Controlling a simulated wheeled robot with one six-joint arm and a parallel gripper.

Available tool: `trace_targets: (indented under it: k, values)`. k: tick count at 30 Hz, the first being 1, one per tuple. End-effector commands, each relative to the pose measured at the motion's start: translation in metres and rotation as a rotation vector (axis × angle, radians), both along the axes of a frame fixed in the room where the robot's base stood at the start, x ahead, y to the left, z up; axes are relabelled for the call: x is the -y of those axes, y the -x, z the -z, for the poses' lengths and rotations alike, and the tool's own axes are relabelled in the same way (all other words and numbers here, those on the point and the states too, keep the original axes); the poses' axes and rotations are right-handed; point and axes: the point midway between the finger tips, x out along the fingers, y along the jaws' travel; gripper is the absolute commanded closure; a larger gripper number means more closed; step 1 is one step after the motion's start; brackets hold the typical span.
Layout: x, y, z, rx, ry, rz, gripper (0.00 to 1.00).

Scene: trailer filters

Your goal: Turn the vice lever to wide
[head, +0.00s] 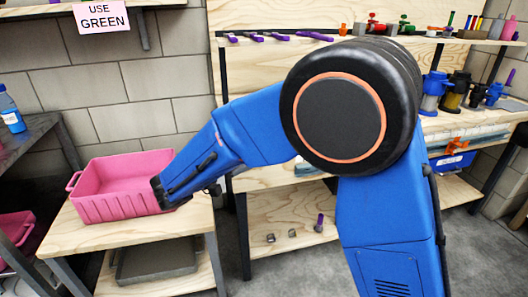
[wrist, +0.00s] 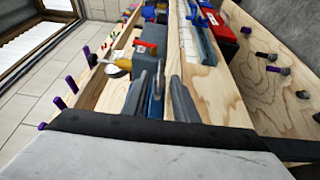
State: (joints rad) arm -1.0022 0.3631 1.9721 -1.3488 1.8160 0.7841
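I cannot clearly pick out the vice or its lever in either view. An orange handle-like part (head: 456,146) shows at the bench's front edge on the right in the head view, but I cannot tell whether it is the lever. In the head view my arm hides the middle of the bench, and the fingers are not clearly visible.
A pink bin (head: 88,205) sits on a low wooden table at left. Blue and dark canisters (head: 434,93) stand at the bench's right end. Purple handles (head: 315,36) line the shelf above. Small metal parts (head: 292,233) lie on the lower shelf.

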Motion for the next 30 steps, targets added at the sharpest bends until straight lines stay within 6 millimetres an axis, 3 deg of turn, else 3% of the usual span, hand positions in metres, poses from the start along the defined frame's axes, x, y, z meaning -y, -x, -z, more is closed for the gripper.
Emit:
trace_targets:
  k: [9,18,30]
  values:
    - [-0.052,0.041,0.002,-0.001,0.001,-0.003,0.73]
    - [-0.091,0.072,0.003,-0.002,0.001,0.000,0.73]
    - [-0.104,0.084,0.003,-0.001,0.002,0.001,0.73]
